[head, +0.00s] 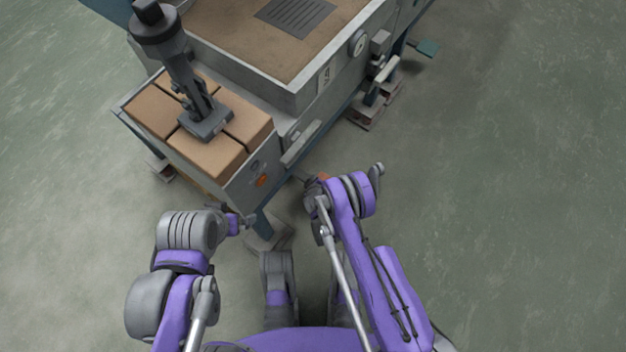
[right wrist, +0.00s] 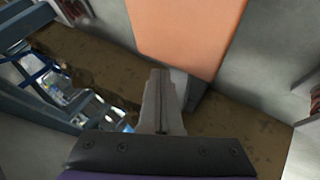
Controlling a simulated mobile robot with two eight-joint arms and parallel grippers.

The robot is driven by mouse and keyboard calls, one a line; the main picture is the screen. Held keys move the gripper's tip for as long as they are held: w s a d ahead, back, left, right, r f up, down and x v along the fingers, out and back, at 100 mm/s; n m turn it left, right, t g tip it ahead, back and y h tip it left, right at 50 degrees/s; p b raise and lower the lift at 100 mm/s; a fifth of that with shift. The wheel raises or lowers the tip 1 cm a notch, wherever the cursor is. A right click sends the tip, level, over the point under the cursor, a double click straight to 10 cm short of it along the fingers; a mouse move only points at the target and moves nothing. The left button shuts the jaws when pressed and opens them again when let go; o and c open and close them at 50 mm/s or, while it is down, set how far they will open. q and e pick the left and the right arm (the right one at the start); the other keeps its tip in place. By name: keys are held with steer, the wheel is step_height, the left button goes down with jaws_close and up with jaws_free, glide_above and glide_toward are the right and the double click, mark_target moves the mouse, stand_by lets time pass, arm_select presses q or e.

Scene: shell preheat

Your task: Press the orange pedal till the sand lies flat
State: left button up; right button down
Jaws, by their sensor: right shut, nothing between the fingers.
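The orange pedal (right wrist: 190,35) fills the upper middle of the right wrist view as a flat orange plate. In the head view only a small orange patch (head: 323,178) shows beside my right wrist. My right gripper (right wrist: 160,78) is shut and empty, its tips at the plate's lower edge. I cannot tell whether they touch it. The sand (head: 235,28) is a brown surface in the large grey box at the top of the head view, with a dark slotted plate on it. My left gripper (head: 250,219) is at the lower left, too small to read.
A side tray (head: 235,188) holds several brown blocks with a dark upright tool (head: 185,75) on them. Its front panel carries an orange button (head: 262,181). Machine legs and feet (head: 365,115) stand below the box. Green floor is clear at the right.

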steer(key=shift+r, duration=0.1)
steer(key=shift+r, duration=0.3)
steer(key=shift+w+a+r+p, duration=0.1)
steer(key=shift+r+p, duration=0.6)
steer(key=shift+r, duration=0.6)
steer(key=shift+a+r+p, duration=0.1)
steer(key=shift+r+p, duration=0.6)
steer(key=shift+r, duration=0.55)
